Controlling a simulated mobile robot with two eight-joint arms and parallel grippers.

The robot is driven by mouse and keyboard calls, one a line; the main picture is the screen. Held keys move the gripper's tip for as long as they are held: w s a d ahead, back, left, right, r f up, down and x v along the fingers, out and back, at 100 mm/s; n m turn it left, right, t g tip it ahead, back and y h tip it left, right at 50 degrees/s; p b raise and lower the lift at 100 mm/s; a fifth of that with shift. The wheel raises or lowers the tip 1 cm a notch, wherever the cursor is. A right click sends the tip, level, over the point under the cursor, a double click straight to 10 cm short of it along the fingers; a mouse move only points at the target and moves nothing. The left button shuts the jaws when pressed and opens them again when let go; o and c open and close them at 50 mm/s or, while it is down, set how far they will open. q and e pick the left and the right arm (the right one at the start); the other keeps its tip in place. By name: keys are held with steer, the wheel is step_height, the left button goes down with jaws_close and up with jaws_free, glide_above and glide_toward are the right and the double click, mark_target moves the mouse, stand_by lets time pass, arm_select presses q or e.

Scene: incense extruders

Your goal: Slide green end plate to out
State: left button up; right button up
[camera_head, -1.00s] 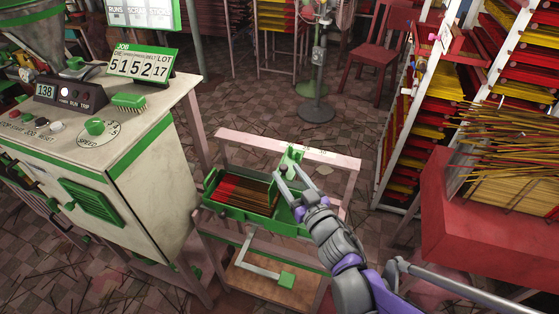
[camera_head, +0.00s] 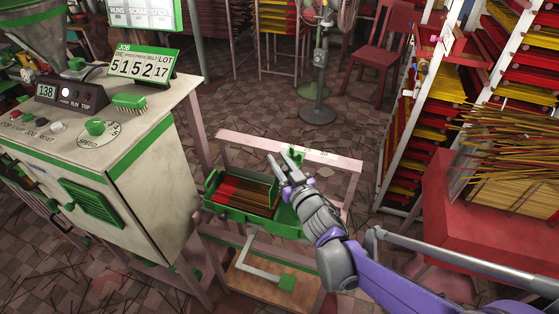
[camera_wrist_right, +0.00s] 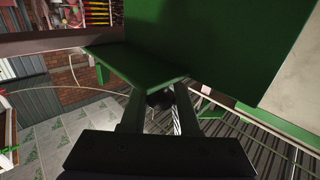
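A small upright green part (camera_head: 297,153), which looks like the end plate or its handle, stands at the far right of the green tray (camera_head: 213,203), mostly hidden behind my right gripper. My right gripper (camera_head: 283,159) is at this part, its two fingers apart. In the right wrist view a green plate (camera_wrist_right: 125,62) crosses just beyond the fingertips of my right gripper (camera_wrist_right: 159,92). A gap shows between the fingers. I cannot tell whether they touch the plate. Brown and red sticks (camera_head: 245,192) lie in the tray. My left gripper is not in view.
The tray sits on a pinkish frame (camera_head: 325,155) with a wooden lower shelf (camera_head: 250,284). A bent grey lever with a green pad (camera_head: 287,283) is below it. A pale machine (camera_head: 150,190) stands left; a red bench (camera_head: 480,225) and stick racks stand right.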

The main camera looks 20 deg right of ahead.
jaws_close()
stand_by(1.0)
